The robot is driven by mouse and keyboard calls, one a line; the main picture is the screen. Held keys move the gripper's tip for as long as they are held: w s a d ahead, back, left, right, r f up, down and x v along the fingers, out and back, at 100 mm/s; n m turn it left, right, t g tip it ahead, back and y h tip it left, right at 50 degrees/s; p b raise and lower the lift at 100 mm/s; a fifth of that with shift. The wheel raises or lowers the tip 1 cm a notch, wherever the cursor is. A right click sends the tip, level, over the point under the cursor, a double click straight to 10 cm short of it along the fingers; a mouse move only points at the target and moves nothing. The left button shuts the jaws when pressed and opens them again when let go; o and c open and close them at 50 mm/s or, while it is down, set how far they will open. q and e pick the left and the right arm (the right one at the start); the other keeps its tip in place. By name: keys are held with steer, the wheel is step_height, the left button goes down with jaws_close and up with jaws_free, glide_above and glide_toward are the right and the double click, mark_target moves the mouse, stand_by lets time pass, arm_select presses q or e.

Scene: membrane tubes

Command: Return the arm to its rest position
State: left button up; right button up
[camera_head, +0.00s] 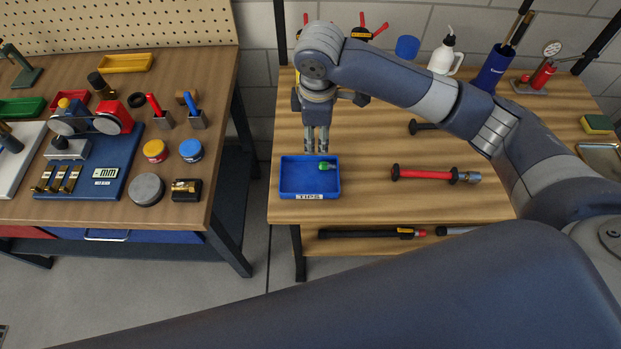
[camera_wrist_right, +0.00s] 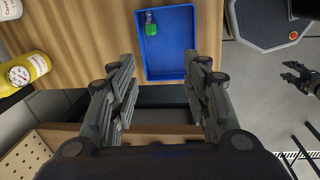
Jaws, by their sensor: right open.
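My right arm reaches in from the right in the head view. My right gripper (camera_head: 317,146) points down over the back edge of the blue tray labelled TIPS (camera_head: 309,190). It is open, and no object shows between its fingers. In the right wrist view its fingers (camera_wrist_right: 160,85) stand wide apart, with the blue tray (camera_wrist_right: 170,60) beyond them. A small green and clear piece (camera_head: 326,166) lies in the tray's back right part. My left gripper is outside the head view; a dark gripper (camera_wrist_right: 297,79) at the right wrist view's right edge appears to be it, too small to read.
A red-handled tool (camera_head: 425,174) lies on the wooden table right of the tray. A white bottle (camera_head: 444,55) and a blue holder (camera_head: 494,68) stand at the back. The left bench (camera_head: 222,120) carries several tools, with a floor gap between.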

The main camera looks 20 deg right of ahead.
steer(key=shift+r, duration=0.5)
